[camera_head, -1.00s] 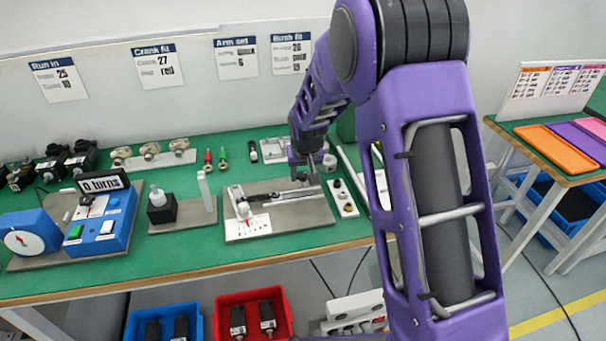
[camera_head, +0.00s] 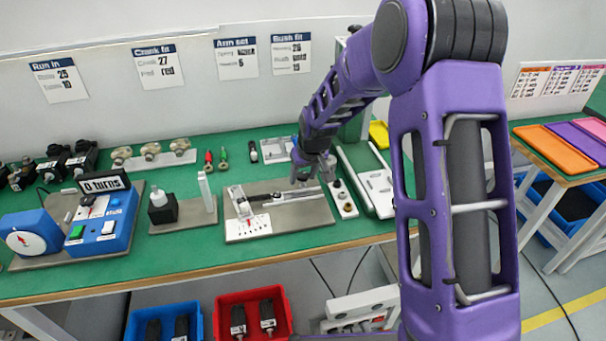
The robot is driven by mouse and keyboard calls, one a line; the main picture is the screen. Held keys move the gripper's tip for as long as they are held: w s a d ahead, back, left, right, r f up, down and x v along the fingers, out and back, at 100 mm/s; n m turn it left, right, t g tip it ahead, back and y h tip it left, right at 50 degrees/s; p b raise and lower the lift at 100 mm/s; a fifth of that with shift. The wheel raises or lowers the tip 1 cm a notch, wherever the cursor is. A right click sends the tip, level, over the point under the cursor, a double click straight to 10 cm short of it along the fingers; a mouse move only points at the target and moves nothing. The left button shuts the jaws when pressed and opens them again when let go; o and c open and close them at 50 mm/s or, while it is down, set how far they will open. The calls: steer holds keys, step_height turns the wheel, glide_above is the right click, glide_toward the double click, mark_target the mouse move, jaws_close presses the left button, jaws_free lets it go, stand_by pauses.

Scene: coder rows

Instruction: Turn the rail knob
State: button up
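The rail (camera_head: 295,195) runs along a grey base plate (camera_head: 285,220) at the middle of the green bench, with a white numbered scale card (camera_head: 248,229) at its left front. A pale upright block (camera_head: 237,196) and a dark part (camera_head: 258,197) sit at the rail's left end. My gripper (camera_head: 312,178) hangs over the rail's right end, pointing down, with its fingers apart. I see nothing between them. I cannot clearly pick out the knob; it may be small or hidden by the gripper. Contact with the rail cannot be told.
A small plate with round pegs (camera_head: 344,200) lies just right of the rail plate, and a long white-and-green fixture (camera_head: 372,186) beyond it. A black block (camera_head: 163,208) and white post (camera_head: 207,192) stand left. A blue "0 turns" unit (camera_head: 103,225) is farther left.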

steer(key=shift+o, duration=1.1)
steer(key=shift+r, duration=0.15)
steer(key=p+v, duration=0.2)
steer(key=v, duration=1.5)
steer(key=shift+r, duration=0.1)
